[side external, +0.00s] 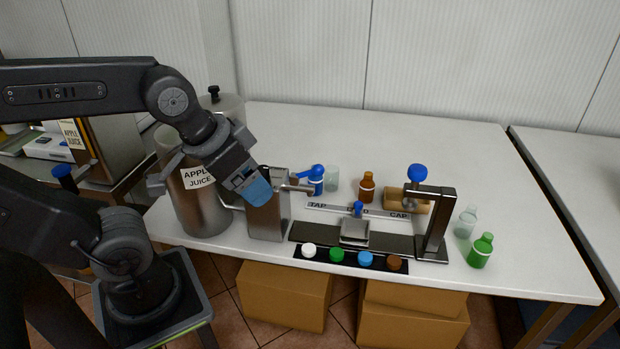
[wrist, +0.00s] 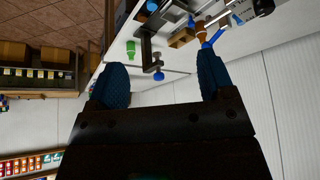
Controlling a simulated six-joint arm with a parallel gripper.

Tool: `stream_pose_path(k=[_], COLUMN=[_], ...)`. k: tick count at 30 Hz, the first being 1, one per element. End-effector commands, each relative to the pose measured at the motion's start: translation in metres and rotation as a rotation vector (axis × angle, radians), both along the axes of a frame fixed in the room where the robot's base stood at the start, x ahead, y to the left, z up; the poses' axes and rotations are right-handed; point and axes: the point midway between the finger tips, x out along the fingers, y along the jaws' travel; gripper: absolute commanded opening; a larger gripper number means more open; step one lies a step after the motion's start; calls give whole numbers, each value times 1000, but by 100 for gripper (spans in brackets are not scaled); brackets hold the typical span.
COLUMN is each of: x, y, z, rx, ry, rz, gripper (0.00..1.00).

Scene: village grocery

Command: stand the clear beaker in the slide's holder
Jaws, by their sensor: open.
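My gripper (side external: 252,190) hangs high at the left, above the steel dispenser box and well left of the beaker. In the wrist view my gripper's blue fingers (wrist: 158,68) are spread wide with nothing between them.
A steel tap box (side external: 268,210) and a juice urn (side external: 200,195) stand left. A black press frame (side external: 437,225) rises at the rail's right end. Coloured caps (side external: 337,254) line the front. Brown (side external: 366,187), clear (side external: 465,222) and green (side external: 481,250) bottles stand around. The table's back right is clear.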

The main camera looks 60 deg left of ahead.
Motion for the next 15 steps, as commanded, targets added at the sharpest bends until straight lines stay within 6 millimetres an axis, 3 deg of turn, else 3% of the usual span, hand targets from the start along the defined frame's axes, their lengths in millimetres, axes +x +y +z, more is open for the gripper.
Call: stream_pose_path(k=[8, 11, 15], x=[9, 30, 81], y=[2, 7, 23], z=[4, 10, 19], rx=[3, 10, 22], ry=[9, 32, 71], rz=[-8, -34, -100], gripper=[75, 75, 75])
